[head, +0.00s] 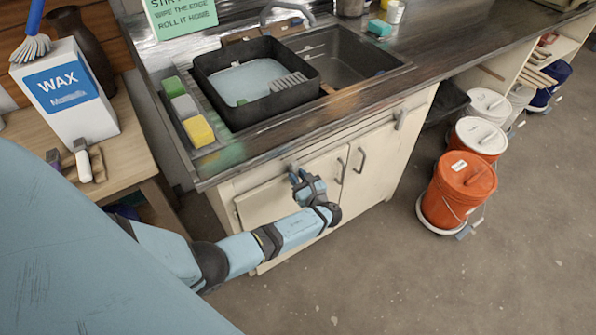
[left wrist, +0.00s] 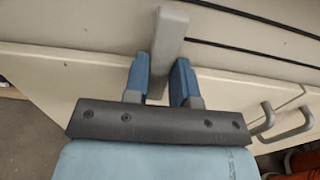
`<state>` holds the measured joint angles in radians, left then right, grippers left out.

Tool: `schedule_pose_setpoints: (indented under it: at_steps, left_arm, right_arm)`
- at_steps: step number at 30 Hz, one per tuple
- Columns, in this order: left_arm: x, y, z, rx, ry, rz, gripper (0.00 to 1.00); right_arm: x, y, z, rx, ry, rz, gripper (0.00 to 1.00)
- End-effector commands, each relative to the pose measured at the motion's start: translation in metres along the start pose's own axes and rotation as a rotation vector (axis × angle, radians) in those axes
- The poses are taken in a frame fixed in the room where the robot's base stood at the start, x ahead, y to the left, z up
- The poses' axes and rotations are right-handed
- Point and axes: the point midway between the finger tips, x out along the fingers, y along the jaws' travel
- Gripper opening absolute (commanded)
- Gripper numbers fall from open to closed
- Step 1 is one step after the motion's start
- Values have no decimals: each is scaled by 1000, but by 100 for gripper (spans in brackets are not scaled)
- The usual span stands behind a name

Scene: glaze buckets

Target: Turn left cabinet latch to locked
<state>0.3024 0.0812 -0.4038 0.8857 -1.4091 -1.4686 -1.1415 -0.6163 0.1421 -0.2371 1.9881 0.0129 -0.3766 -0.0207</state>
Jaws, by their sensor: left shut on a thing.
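The left cabinet latch (left wrist: 170,35) is a grey bar, seen in the left wrist view on the cream cabinet front above the left door. It points roughly straight out from the cabinet edge, near upright in that view. My left gripper (left wrist: 162,82) has its blue fingers on either side of the latch's lower end, shut on it. In the head view my left gripper (head: 305,182) is at the cabinet's top edge, covering most of the latch. A second grey latch (head: 400,119) sits farther right on the cabinet. My right gripper is out of view.
Two door handles (head: 350,162) stick out right of my left gripper. A sink counter (head: 240,150) holds a black basin (head: 225,60) and sponges. Orange buckets (head: 460,188) stand on the floor at right. The floor in front is clear.

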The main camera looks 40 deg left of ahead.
Motion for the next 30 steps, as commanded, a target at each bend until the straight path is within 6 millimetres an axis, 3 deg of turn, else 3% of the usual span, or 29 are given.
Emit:
schedule_pose_setpoints:
  at_steps: [15, 16, 18, 30]
  left_arm:
    - [2, 0, 1, 17, -2, 1, 1]
    - [2, 0, 1, 17, -2, 1, 31]
    - [2, 0, 1, 16, -2, 1, 47]
    - [-8, 0, 0, 16, 0, 0, 50]
  right_arm:
    - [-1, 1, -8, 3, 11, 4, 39]
    - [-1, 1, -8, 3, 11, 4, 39]
    - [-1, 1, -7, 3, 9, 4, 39]
    - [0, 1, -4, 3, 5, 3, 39]
